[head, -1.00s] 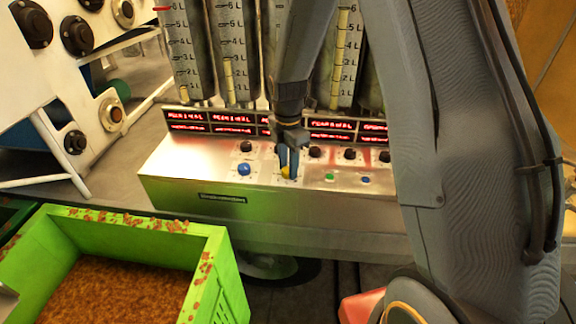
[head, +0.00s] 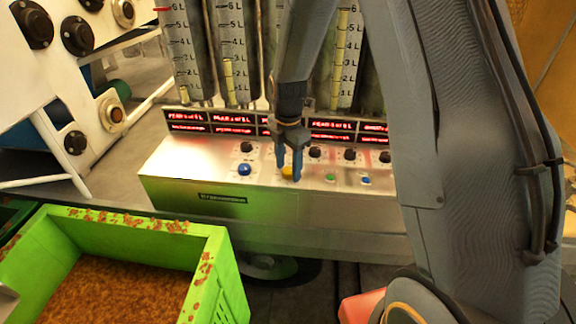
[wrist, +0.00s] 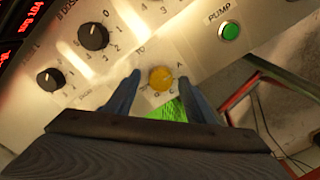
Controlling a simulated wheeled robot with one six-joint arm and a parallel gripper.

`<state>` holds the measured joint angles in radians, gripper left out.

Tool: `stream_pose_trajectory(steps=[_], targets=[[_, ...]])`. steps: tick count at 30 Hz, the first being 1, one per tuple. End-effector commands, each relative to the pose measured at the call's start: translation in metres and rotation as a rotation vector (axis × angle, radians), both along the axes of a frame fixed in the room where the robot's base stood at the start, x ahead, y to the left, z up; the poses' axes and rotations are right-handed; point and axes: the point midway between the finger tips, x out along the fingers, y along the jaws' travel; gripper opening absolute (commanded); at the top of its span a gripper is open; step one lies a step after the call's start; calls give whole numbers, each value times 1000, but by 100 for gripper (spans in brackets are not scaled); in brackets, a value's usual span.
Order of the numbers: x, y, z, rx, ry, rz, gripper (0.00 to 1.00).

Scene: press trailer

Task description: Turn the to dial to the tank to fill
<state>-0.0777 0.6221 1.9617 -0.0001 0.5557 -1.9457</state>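A round yellow dial (head: 287,171) sits on the metal control panel (head: 170,165). It also shows in the wrist view (wrist: 161,78), with small letters around it, an A at its upper right. A small label above it seems to read TO. My gripper (head: 288,168) is over the dial and open. In the wrist view my gripper's fingers (wrist: 160,93) stand on either side of the dial, with gaps between. The dial's pointing mark is too small to tell. Several graduated tanks (head: 233,50) stand behind the panel, with red lit displays (head: 188,121) below them.
A green button (wrist: 229,31) marked PUMP is to the right. A green crate (head: 225,275) with brown contents stands at the front left.

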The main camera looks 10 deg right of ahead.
Motion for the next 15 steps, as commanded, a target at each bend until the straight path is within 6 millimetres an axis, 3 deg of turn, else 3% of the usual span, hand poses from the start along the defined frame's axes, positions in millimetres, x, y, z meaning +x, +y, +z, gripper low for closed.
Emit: stream_pose_trajectory(steps=[8, 15], targets=[[0, 0, 7, 0, -1, -1, 50], [1, 0, 39, 0, -2, -1, 50]])
